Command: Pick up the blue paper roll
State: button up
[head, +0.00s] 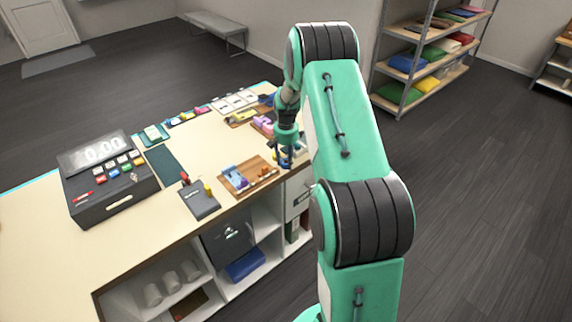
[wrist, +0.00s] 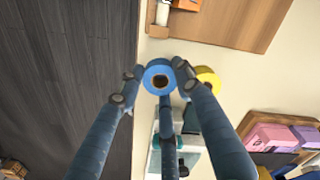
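The blue paper roll (wrist: 148,78) is a ring with a dark centre hole, near the counter's edge in the wrist view. My gripper (wrist: 157,76) is open above it, its fingers spread on both sides of the roll. A small gap shows at the left fingertip; I cannot tell whether the right one touches. In the head view my gripper (head: 284,160) is low over the counter's right end, and its fingers and the clutter make the roll hard to pick out there.
A yellow roll (wrist: 209,79) lies close beside the blue one, behind the right finger. A wooden tray (head: 240,190) with small items sits nearby. A wooden box with pink and purple blocks (wrist: 272,138) is at lower right. A cash register (head: 108,185) stands further left.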

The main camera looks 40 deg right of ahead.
aim_at(286, 161)
dwell(0.4)
jog(key=shift+r, duration=0.75)
notch_tip(286, 161, up, 2)
jog(key=shift+r, duration=0.15)
jog(key=s+a+r+p, duration=0.1)
jog(key=s+a, duration=0.7)
jog(key=s, duration=0.6)
